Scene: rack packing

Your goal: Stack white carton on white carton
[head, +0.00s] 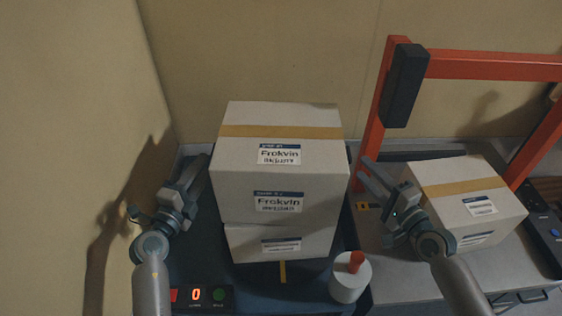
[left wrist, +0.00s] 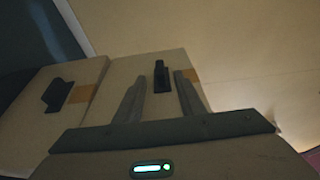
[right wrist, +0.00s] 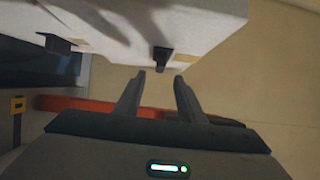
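A white carton (head: 280,195) with tan tape and a Frokvin label sits upright on another white carton (head: 280,245). I cannot tell from above whether their faces touch fully. My left gripper (head: 204,162) is at the upper carton's left side, open; in the left wrist view a black side tab (left wrist: 161,77) shows between its spread fingers. My right gripper (head: 364,168) is at the upper carton's right side, open; the matching black tab (right wrist: 162,57) shows just beyond its fingertips in the right wrist view. The far sides of both cartons are hidden.
A third white carton (head: 465,195) lies on the table at right, behind my right wrist. An orange frame (head: 372,125) stands there. A white cylinder with a red top (head: 349,285) stands front right of the stack. A display (head: 196,295) reads 0. A wall closes the left.

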